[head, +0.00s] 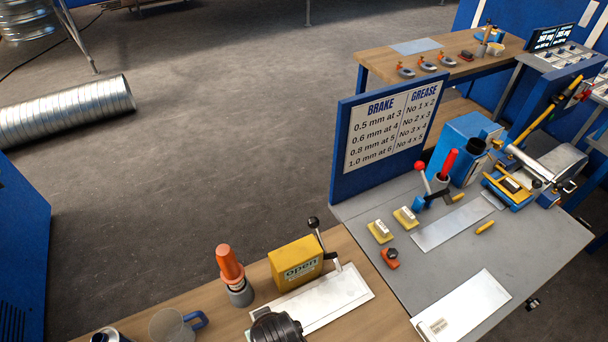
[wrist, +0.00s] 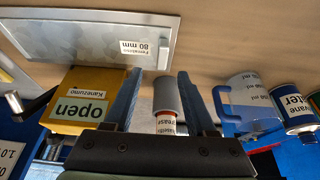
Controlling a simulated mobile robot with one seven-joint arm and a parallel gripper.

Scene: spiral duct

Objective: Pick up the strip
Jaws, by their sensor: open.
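Several flat metal pieces lie on the benches, and I cannot tell for certain which is the strip. A bare grey strip (head: 440,227) lies on the grey bench in the head view. A wider pale sheet (head: 470,300) with a label lies nearer. Another sheet (head: 335,296) lies on the wooden bench, beside the yellow box. A sheet labelled 80 mm (wrist: 85,32) shows at the upper left of the wrist view. My gripper (wrist: 157,76) is open, its blue fingers apart with nothing held. A grey and orange tube shows between them, apparently beyond.
The yellow "open" box (head: 296,264) with a lever and the orange-topped tube (head: 232,275) stand on the wooden bench, with a mug (head: 173,325) to their left. A sign panel (head: 385,135) stands upright behind the grey bench. Blue machines (head: 465,140) crowd its back.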

